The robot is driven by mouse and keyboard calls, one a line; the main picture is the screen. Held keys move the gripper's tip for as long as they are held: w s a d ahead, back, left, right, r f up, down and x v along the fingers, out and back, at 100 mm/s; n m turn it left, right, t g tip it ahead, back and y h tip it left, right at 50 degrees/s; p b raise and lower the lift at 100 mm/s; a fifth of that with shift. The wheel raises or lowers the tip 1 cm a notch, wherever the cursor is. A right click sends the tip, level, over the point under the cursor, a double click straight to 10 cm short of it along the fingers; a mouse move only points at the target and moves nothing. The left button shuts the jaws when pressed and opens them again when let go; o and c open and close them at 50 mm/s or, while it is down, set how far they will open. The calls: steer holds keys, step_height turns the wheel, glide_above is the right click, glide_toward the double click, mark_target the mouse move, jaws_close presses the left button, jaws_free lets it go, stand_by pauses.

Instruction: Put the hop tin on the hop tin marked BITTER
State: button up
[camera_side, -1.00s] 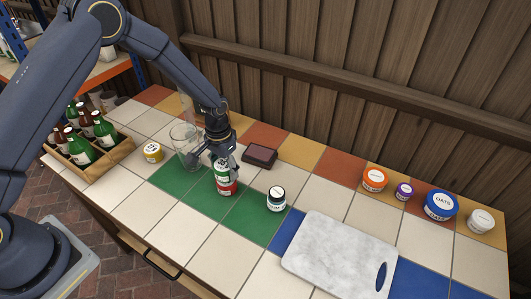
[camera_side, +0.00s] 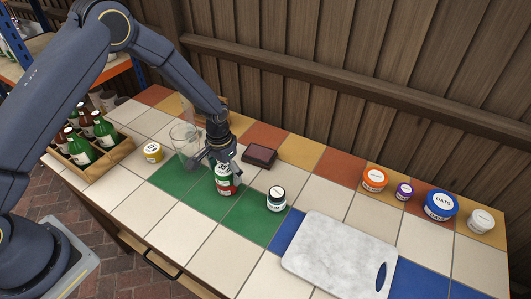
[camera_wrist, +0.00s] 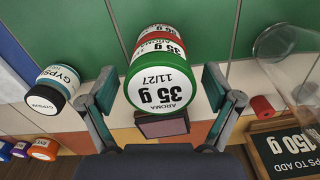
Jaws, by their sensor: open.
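A hop tin (camera_side: 222,182) with a green lid, white label and a red section below stands upright on the green tiles. In the wrist view its green-rimmed lid (camera_wrist: 161,84) reads AROMA, 11/27, 35 g. The red section (camera_wrist: 157,36) sits beneath the upper label; I cannot tell for sure whether it is a separate tin under the green-lidded one. No BITTER marking is readable. My gripper (camera_side: 224,166) is open at the tin from above, and in the wrist view its fingers (camera_wrist: 160,80) stand either side of the lid, with gaps visible.
A dark-lidded GYPSUM jar (camera_side: 276,198) stands right of the tin. A clear glass pitcher (camera_side: 183,138) is close on the left, a dark block (camera_side: 260,155) behind. A bottle crate (camera_side: 103,168), yellow tin (camera_side: 153,152), marble board (camera_side: 335,255) and blue-lidded OATS tub (camera_side: 441,205) stand farther off.

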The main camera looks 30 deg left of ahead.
step_height(320, 180, up, 12)
steer(key=r, duration=0.1)
step_height(320, 180, up, 9)
steer(key=t, duration=0.1)
glide_above(224, 169)
steer(key=s+a, duration=0.2)
steer(key=s, duration=0.1)
steer(key=s+a+r+t, duration=0.1)
steer(key=s+r, duration=0.2)
steer(key=s, duration=0.4)
steer(key=s+a+r+n+t, duration=0.1)
steer(key=s+a+r+t, duration=0.1)
steer(key=s+r, duration=0.2)
steer(key=s+a+r+t, duration=0.1)
steer(key=s+r, duration=0.3)
steer(key=s, duration=0.6)
steer(key=shift+a+t, duration=0.3)
steer(key=shift+a, duration=0.2)
